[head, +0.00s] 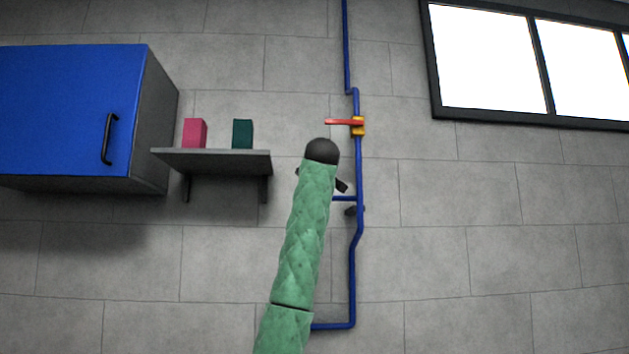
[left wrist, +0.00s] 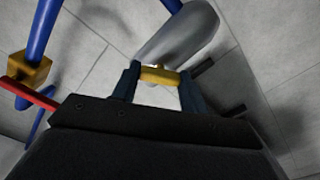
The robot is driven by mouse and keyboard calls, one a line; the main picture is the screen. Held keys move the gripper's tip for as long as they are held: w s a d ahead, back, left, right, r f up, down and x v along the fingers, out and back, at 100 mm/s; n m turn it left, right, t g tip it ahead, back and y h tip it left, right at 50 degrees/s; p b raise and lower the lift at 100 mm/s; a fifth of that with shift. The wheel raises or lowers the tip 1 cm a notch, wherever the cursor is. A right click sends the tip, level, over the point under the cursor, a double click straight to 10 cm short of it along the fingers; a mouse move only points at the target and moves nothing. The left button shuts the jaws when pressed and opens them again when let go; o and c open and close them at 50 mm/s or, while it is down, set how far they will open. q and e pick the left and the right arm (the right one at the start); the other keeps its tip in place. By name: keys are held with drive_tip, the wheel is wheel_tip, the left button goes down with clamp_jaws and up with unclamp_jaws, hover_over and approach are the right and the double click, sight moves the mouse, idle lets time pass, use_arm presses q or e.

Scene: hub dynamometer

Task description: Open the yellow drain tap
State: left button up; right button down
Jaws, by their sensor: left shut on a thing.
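The yellow drain tap handle (left wrist: 160,76) shows in the left wrist view as a short yellow bar lying between my fingers. My left gripper (left wrist: 159,70) is shut on it, with one dark finger at each end of the bar. A rounded grey body (left wrist: 182,32) is just behind the handle. In the head view my green arm and its dark wrist hide the tap and most of the left gripper. My right gripper is in neither view.
A blue pipe (head: 360,190) runs up the wall beside my arm. It carries a brass valve (head: 358,126) with a red lever (head: 340,122), above the wrist. To the left are a grey shelf (head: 215,160) with pink and green blocks, and a blue cabinet (head: 70,110).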

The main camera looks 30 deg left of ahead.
use_arm(q)
drive_tip(key=n+p, duration=0.1)
drive_tip(key=n, duration=0.9)
drive_tip(key=shift+f, duration=0.15)
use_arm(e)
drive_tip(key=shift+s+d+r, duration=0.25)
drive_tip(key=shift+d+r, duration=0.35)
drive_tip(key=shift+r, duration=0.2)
use_arm(q)
drive_tip(key=shift+n, duration=0.3)
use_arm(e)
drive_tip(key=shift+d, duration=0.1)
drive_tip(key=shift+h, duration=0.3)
use_arm(q)
drive_tip(key=o, duration=1)
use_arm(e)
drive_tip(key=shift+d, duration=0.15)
use_arm(q)
drive_tip(key=shift+s, duration=0.1)
